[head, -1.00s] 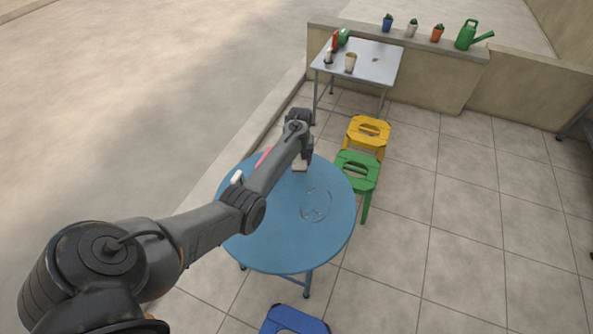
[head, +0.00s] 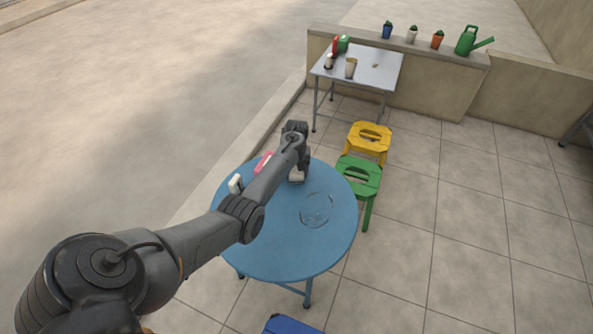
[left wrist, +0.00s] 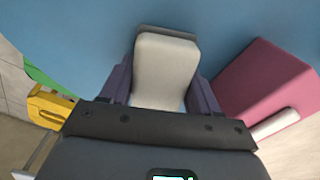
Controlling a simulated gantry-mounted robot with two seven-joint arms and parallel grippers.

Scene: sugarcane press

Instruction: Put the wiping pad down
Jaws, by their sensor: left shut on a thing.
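The wiping pad, a pale cream block, (left wrist: 165,72) is between the fingers of my left gripper (left wrist: 160,95) in the left wrist view. A darker grey edge shows along its far end. In the head view the pad (head: 297,178) shows small and pale below my left gripper (head: 299,167), over the back part of the round blue table (head: 285,248). The gripper is shut on it. I cannot tell whether the pad touches the tabletop. My right gripper is not in view.
A pink box (head: 263,162) and a small white thing (head: 235,183) stand on the table's left side, partly behind my arm. A faint clear ring (head: 316,207) lies right of centre. Green (head: 360,176) and yellow (head: 370,138) stools stand at right. The table's front is clear.

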